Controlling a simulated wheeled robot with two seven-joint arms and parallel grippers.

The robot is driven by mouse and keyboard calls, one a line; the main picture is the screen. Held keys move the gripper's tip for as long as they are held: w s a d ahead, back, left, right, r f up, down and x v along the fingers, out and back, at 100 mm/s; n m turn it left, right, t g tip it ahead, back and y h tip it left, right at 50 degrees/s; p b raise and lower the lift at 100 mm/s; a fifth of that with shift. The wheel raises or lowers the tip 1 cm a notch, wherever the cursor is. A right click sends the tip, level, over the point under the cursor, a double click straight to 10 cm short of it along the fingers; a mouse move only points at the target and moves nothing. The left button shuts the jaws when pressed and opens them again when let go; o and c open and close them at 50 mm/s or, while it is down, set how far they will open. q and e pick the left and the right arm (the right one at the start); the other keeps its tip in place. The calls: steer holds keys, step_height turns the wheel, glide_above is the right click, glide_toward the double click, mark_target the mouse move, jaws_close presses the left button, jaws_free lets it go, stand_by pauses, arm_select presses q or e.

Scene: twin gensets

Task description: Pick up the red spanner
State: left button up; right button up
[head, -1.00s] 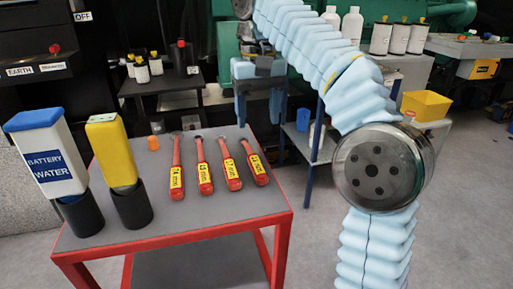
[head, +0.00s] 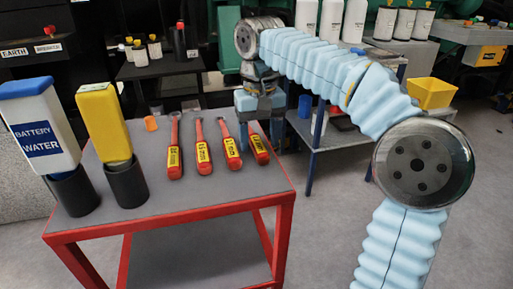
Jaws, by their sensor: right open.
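Several red-handled spanners with yellow labels lie side by side on the grey top of a red-framed table (head: 215,204). They are the leftmost spanner (head: 174,150), the second (head: 202,150), the third (head: 229,148) and the rightmost (head: 258,145). The label sizes are too small to read surely. My right gripper (head: 260,135) points down, open and empty, at the far right of the tabletop. Its fingers are around or just above the far end of the rightmost spanner, which they partly hide. I cannot tell whether they touch it. My left gripper is out of view.
A battery water bottle (head: 39,135) and a yellow bottle (head: 103,125) stand in dark holders at the table's left. An orange cap (head: 151,123) lies behind the spanners. A shelf with white bottles (head: 330,20) and a yellow bin (head: 431,93) stand behind my right arm.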

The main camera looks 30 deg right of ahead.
steer(key=shift+f, duration=0.8)
jaws_close()
